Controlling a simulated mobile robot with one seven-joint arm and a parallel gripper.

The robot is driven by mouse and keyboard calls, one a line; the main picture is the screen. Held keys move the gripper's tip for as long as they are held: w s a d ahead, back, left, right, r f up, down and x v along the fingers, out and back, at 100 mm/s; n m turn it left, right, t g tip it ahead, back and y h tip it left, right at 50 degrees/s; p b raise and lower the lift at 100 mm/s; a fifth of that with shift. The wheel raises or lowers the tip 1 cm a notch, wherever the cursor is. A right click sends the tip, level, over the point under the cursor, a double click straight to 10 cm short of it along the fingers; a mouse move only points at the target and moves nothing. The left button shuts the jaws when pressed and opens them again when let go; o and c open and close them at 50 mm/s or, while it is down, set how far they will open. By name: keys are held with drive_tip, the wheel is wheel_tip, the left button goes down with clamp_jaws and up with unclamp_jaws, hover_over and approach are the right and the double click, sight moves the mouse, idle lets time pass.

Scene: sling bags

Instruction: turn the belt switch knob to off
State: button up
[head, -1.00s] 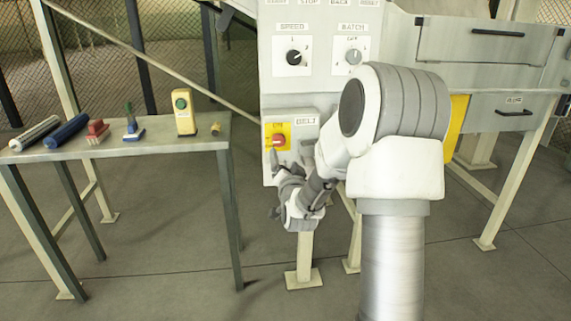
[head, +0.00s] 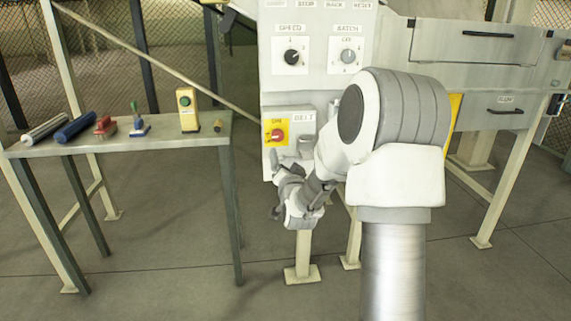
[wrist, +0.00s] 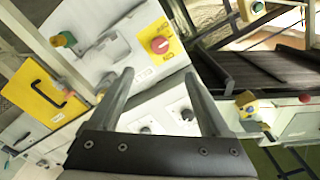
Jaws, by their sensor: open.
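The belt switch knob (head: 277,135) is a red knob on a yellow plate (head: 268,125), low on the machine's grey panel beside a "BELT" label. My gripper (wrist: 156,68) is open and empty, apart from the knob. In the head view my gripper (head: 289,165) is just below and in front of the switch, its fingers partly hidden by its own body.
Speed dial (head: 291,57) and batch dial (head: 348,56) sit higher on the panel. A table (head: 170,140) at left holds brushes, rollers and a yellow box with a green button (head: 187,110). A diagonal bar runs behind the table to the panel. Floor in front is clear.

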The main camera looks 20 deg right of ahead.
drive_tip(key=shift+s+a, duration=0.1)
drive_tip(key=shift+s, duration=0.2)
idle(0.4)
drive_tip(key=s+a+r+n+g+y, duration=0.45)
drive_tip(key=s+a+n+g, duration=0.2)
drive_tip(key=s+a, duration=0.65)
drive_tip(key=s+a+f+n+g, duration=0.1)
drive_tip(key=s+a+n+g, duration=0.15)
drive_tip(key=s, duration=1.05)
drive_tip(key=s+a+f+n+g, duration=0.1)
drive_tip(key=s+n+g, duration=0.15)
drive_tip(key=s, duration=1.05)
wheel_tip(320, 180, up, 28)
drive_tip(key=w+p, duration=0.1)
drive_tip(key=p, duration=2.7)
drive_tip(key=shift+d+r+m, duration=0.25)
drive_tip(key=shift+m, duration=0.2)
